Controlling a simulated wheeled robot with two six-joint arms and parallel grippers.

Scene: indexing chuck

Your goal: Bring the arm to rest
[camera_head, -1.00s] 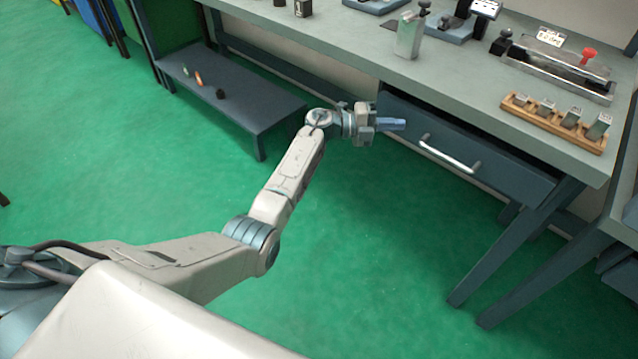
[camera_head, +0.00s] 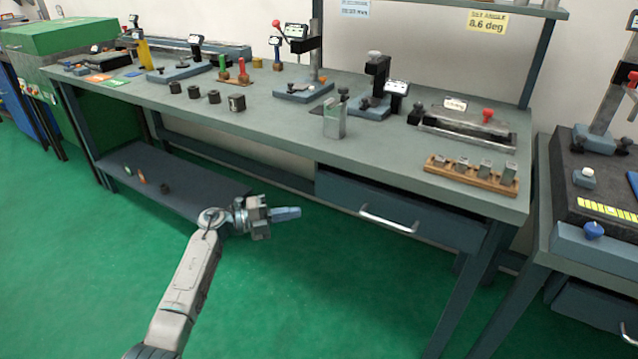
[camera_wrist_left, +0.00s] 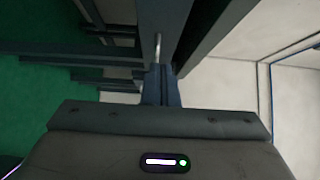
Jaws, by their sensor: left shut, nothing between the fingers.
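My left arm (camera_head: 188,285) comes up from the bottom of the head view, over the green floor. My left gripper (camera_head: 298,212) is in front of the workbench, left of the drawer handle and apart from it in the picture. Its fingers are together with nothing between them, and they point right. In the left wrist view the closed fingers (camera_wrist_left: 161,85) show at the middle, with a bright handle-like bar just past their tips. My right gripper is not in view.
The grey workbench (camera_head: 290,130) carries gauges, several dark cylinders and a wooden block rack (camera_head: 470,177). Its drawer (camera_head: 400,208) has a metal handle (camera_head: 388,220). A low shelf (camera_head: 165,190) lies at left. A second bench stands at right. Green floor (camera_head: 300,300) in front is clear.

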